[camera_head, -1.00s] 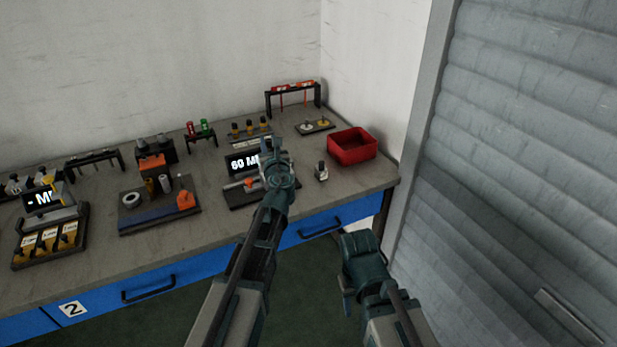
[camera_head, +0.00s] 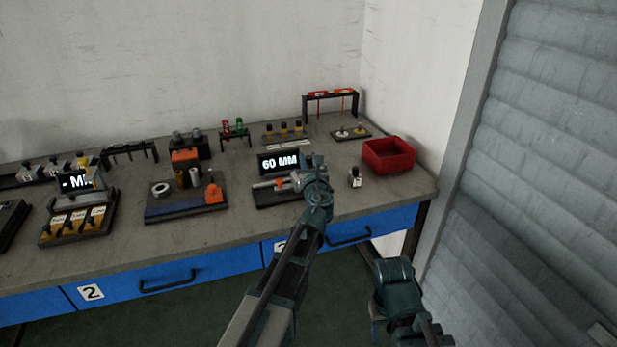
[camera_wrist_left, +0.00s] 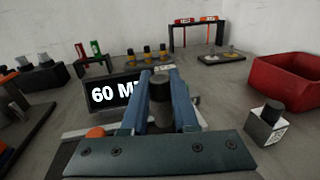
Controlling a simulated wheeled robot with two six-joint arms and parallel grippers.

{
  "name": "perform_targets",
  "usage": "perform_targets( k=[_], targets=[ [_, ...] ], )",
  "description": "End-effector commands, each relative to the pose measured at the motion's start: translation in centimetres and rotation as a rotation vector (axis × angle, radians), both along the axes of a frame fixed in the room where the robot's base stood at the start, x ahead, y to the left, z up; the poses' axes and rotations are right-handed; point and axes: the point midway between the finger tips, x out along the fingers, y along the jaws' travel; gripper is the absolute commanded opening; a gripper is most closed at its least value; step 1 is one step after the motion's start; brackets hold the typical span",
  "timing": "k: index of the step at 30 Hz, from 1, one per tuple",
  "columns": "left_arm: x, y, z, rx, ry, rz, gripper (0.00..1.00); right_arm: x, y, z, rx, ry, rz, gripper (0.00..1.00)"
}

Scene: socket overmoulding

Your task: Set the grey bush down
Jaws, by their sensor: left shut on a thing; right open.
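The grey bush (camera_wrist_left: 160,97) is a dark grey cylinder, upright between the blue fingers of my left gripper (camera_wrist_left: 160,75) in the left wrist view. The gripper is shut on it. In the head view my left gripper (camera_head: 318,178) is over the bench's front part, just right of the 60 MM display (camera_head: 279,162); the bush cannot be made out there. What lies directly below the bush is hidden by the gripper. My right gripper (camera_head: 393,272) is open, low in front of the bench, its fingers mostly hidden.
A small pale block with a dark top (camera_head: 355,178) and a red bin (camera_head: 388,156) stand to the right. A fixture with an orange part (camera_head: 213,194) is to the left. A rack with red and orange tools (camera_head: 330,95) stands behind. Bare bench top shows between them.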

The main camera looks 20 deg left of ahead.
Motion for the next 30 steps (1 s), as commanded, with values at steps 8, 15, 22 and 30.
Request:
perform_targets(
  k=[8,15,22,30],
  targets=[
    [0.0,0.0,-2.1,0.0,0.0,0.0,0.0,0.0,0.0,-2.1,0.0,0.0,0.0,0.5],
    [0.0,0.0,-3.8,0.0,0.0,0.0,0.0,0.0,0.0,-3.8,0.0,0.0,0.0,0.5],
    [0.0,0.0,-3.6,0.0,0.0,0.0,0.0,0.0,0.0,-3.6,0.0,0.0,0.0,0.5],
    [0.0,0.0,-3.9,0.0,0.0,0.0,0.53,0.0,0.0,-3.9,0.0,0.0,0.0,0.5]
  ],
)
